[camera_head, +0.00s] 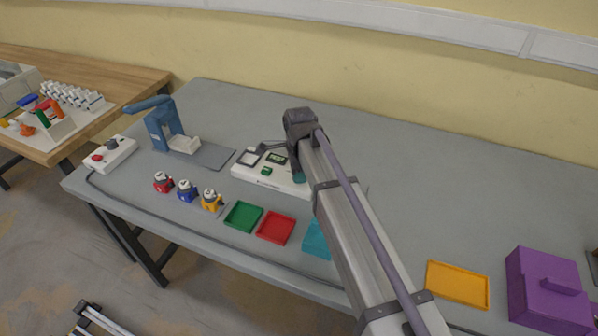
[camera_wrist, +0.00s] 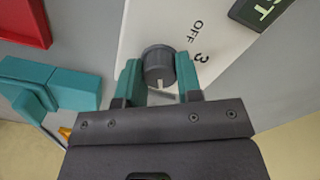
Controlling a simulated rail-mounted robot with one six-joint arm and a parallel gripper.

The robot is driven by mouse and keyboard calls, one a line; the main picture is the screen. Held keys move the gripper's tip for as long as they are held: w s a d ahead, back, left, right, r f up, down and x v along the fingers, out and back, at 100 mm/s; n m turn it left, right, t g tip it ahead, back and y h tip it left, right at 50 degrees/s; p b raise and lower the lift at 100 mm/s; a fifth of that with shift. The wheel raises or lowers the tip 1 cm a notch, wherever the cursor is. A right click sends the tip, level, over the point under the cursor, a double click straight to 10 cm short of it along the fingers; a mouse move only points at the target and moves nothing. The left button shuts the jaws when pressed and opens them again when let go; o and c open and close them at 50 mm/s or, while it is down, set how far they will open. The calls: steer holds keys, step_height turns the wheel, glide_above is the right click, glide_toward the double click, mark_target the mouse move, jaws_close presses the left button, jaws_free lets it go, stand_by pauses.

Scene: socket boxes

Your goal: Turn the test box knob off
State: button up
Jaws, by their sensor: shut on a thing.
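The white test box (camera_head: 262,184) stands on the grey table, with a green-lettered display on it. In the wrist view, its white top (camera_wrist: 190,20) carries a round dark grey knob (camera_wrist: 157,58) with a pale pointer line. The line points toward the bottom of the picture, toward my gripper. The marks "OFF" and "3" are printed to the knob's right. My gripper (camera_wrist: 158,74) has its teal fingers on both sides of the knob and is shut on it. In the head view my arm hides the knob, and a teal fingertip shows at the box's right end.
Green (camera_head: 243,216), red (camera_head: 275,228) and teal (camera_head: 316,239) trays lie in front of the box. Several small coloured items stand left of them. A blue press (camera_head: 160,128) stands behind. A yellow tray (camera_head: 457,284) and purple box (camera_head: 546,290) are at right.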

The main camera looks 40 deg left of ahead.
steer(key=shift+n, duration=0.4)
steer(key=n, duration=0.5)
steer(key=shift+n, duration=0.3)
steer(key=n, duration=1.3)
steer(key=shift+n, duration=0.3)
steer(key=n, duration=0.6)
steer(key=shift+n, duration=0.4)
steer(key=o, duration=0.9)
steer(key=shift+o, duration=0.2)
